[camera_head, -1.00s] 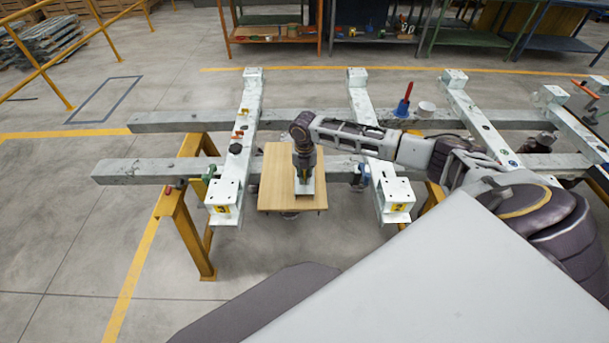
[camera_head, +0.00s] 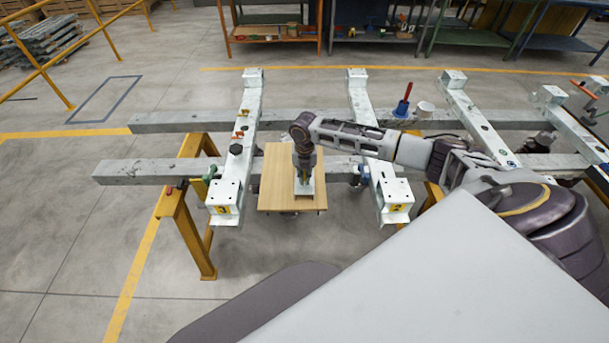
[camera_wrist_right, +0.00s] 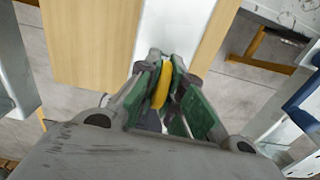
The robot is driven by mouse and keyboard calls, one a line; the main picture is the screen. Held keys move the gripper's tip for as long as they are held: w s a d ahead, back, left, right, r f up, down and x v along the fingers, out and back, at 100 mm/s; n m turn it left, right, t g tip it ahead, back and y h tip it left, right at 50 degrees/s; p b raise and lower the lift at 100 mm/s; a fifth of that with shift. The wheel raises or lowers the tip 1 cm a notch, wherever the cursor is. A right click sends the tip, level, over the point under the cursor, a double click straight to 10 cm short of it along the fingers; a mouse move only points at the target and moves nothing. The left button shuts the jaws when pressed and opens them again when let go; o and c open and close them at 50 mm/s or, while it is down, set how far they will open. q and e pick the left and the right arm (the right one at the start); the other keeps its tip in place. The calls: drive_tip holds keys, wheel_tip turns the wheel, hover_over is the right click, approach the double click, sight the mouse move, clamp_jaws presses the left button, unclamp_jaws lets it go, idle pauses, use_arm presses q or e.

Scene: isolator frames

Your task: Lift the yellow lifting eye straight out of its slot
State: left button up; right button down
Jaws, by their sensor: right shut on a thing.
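The yellow lifting eye (camera_wrist_right: 161,86) shows in the right wrist view as a curved yellow piece between the green finger pads of my right gripper (camera_wrist_right: 168,88). The gripper is shut on it. A white block or plate (camera_wrist_right: 178,28) lies beyond the fingertips on the wooden board. In the head view my right gripper (camera_head: 304,174) points down over the white piece (camera_head: 304,188) on the wooden board (camera_head: 275,198). The slot itself is hidden by the fingers, so I cannot tell how deep the eye sits. My left gripper is not in view.
White crossbeams (camera_head: 240,135) and (camera_head: 370,110) stand on either side of the board, across long grey beams (camera_head: 150,171) on yellow trestles (camera_head: 189,225).

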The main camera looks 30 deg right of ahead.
drive_tip(key=shift+r+p, duration=0.9)
drive_tip(key=shift+p, duration=0.95)
idle(3.2)
drive_tip(key=shift+r, duration=0.2)
idle(0.3)
drive_tip(key=shift+r+p, duration=1.85)
drive_tip(key=shift+p, duration=0.3)
drive_tip(key=shift+r+p, duration=0.6)
drive_tip(key=shift+r, duration=0.25)
